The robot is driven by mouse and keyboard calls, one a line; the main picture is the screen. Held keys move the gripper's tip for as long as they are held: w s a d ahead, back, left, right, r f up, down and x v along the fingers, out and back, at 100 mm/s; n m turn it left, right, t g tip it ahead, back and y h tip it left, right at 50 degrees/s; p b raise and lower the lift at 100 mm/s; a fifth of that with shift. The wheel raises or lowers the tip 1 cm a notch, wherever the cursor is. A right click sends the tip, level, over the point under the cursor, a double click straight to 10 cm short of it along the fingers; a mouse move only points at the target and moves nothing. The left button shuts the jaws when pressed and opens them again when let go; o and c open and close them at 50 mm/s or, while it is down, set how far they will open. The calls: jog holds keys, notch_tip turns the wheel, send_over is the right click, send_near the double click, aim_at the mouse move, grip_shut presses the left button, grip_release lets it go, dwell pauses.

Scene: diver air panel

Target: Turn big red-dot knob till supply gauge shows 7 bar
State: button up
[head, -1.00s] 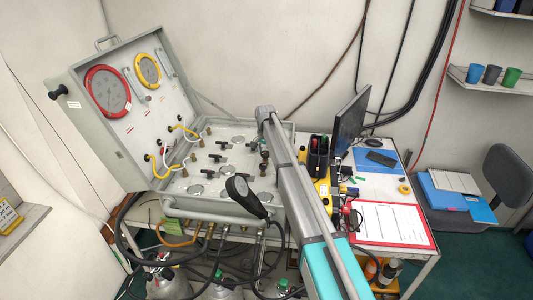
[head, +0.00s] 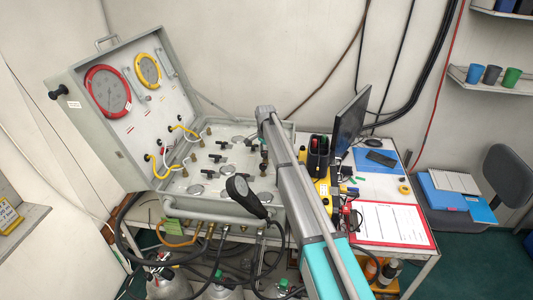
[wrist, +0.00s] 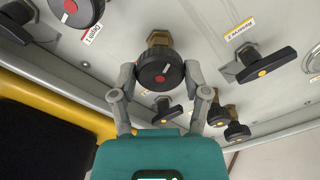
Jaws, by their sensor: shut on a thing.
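My gripper (wrist: 160,84) is shut on a round black knob (wrist: 160,66) on a brass stem, one fingertip at each side of its rim. The knob has a red dot and a pale line on its face. A similar black knob (wrist: 75,8) with a red dot sits at the top left, cut off by the edge. In the head view, my arm hides the gripper and held knob. The open lid carries a red-rimmed gauge (head: 107,91) and a yellow-rimmed gauge (head: 147,70). Their readings are too small to tell, and I cannot tell which gauge is the supply gauge.
A yellow-dot T-handle (wrist: 265,66) is right of the held knob. A monitor (head: 350,118) stands right of my arm.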

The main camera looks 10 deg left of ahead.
jog(key=o, duration=1)
jog(key=shift+w, duration=0.2)
jog(key=shift+o, duration=0.7)
jog(key=shift+s, duration=0.1)
jog(key=shift+s+d+r+n+p, duration=0.2)
jog(key=shift+s+r+n+p, duration=0.1)
jog(key=shift+r+n+p, duration=0.3)
jog(key=s+d+r+n+t+y+p, duration=0.1)
jog(key=s+r+n+t+p, duration=0.1)
jog(key=r+n+p, duration=0.3)
jog(key=s+d+r+n+t+y+p, duration=0.1)
jog(key=s+r+n+t+p, duration=0.1)
jog(key=r+n+p, duration=0.3)
jog(key=r+n, duration=0.1)
jog(key=n, duration=0.3)
jog(key=shift+s+d+r, duration=0.25)
jog(key=shift+d+r, duration=0.05)
jog(key=shift+r, duration=0.1)
